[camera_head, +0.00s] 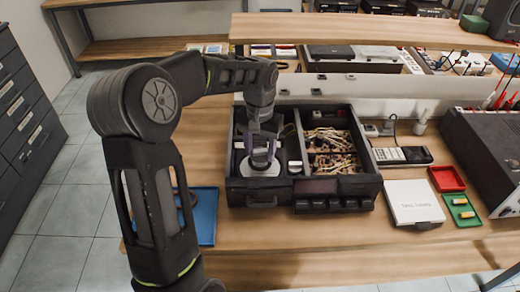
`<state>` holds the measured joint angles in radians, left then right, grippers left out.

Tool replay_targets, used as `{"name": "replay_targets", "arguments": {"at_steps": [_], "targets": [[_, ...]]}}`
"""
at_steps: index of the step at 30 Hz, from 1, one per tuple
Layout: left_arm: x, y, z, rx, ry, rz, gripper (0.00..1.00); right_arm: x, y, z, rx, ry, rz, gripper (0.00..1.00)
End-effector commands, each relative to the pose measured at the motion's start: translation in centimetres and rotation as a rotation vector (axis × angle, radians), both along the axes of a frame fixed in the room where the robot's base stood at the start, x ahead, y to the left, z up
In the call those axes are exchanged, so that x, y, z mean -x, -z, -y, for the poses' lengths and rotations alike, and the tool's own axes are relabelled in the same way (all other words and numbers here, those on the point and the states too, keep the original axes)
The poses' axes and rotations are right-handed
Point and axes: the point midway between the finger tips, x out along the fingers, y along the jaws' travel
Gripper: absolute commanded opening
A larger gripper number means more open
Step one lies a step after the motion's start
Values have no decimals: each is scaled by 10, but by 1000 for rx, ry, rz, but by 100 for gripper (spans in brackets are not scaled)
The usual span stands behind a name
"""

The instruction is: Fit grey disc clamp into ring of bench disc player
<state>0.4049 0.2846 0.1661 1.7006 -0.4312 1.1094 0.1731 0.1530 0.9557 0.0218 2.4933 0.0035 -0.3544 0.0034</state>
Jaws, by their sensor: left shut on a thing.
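The bench disc player (232,190) is an open black case on the wooden bench, with its front panel and buttons facing me. My left gripper (261,160), with purple fingers, points down into the player's left compartment. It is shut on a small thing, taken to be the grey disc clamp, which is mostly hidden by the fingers. A pale disc-like part (258,171) shows just below the fingertips. The ring is not clearly seen there, and I cannot tell whether the clamp touches it. My right gripper is not in view.
The player's right compartment holds tangled brown parts (330,150). A blue tray (206,222) lies at left, partly behind my arm. At right are a white box (413,202), a multimeter (400,155), a red tray (446,178), a green tray (463,213) and a dark instrument (485,150).

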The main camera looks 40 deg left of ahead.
Motion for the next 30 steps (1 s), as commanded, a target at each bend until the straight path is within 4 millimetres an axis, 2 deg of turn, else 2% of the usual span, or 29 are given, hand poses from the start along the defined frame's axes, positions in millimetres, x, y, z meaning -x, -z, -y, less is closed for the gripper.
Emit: {"name": "replay_targets", "arguments": {"at_steps": [28, 29, 30], "targets": [[0, 14, 0, 0, 0, 0, 12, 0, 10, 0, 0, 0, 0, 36], [0, 13, 0, 0, 0, 0, 53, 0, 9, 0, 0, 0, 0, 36], [0, 13, 0, 0, 0, 0, 56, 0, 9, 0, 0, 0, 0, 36]]}}
